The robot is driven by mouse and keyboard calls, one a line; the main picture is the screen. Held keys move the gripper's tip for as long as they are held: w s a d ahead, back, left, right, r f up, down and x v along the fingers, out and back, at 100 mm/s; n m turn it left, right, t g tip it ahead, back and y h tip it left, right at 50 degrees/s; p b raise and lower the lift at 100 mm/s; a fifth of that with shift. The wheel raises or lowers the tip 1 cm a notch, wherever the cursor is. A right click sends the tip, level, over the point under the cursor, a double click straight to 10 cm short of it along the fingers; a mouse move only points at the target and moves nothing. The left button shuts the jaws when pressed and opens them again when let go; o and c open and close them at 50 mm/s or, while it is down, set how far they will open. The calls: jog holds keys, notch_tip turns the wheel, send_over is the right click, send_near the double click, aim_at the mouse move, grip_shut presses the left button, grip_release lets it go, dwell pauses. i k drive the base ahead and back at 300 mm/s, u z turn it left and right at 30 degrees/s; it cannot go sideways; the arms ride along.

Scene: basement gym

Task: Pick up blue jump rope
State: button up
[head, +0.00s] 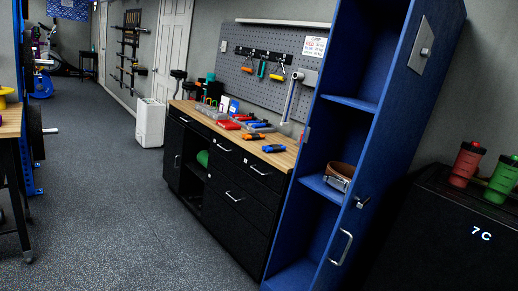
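I cannot make out a blue jump rope for certain in the head view. Small red, blue and orange items (229,125) lie on the wooden top of a black cabinet (236,180), too small to tell apart. Several tools or handles in yellow, blue and orange hang from a rack on the grey pegboard (262,68) above it. My gripper is not in view.
A tall, open blue locker (352,102) stands at the right, with a brown belt (340,172) on a shelf. Red (466,165) and green (503,182) bottles stand on a black unit. A white bin (150,122) is beyond the cabinet. The grey floor (115,190) at left centre is clear.

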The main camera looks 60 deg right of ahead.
aim_at(271, 148)
jog(key=z, duration=0.35)
jog(key=i, duration=1)
jog(key=z, duration=0.9)
jog(key=i, duration=1.35)
jog(key=z, duration=1.15)
jog(key=i, duration=1.2)
jog(key=z, duration=0.5)
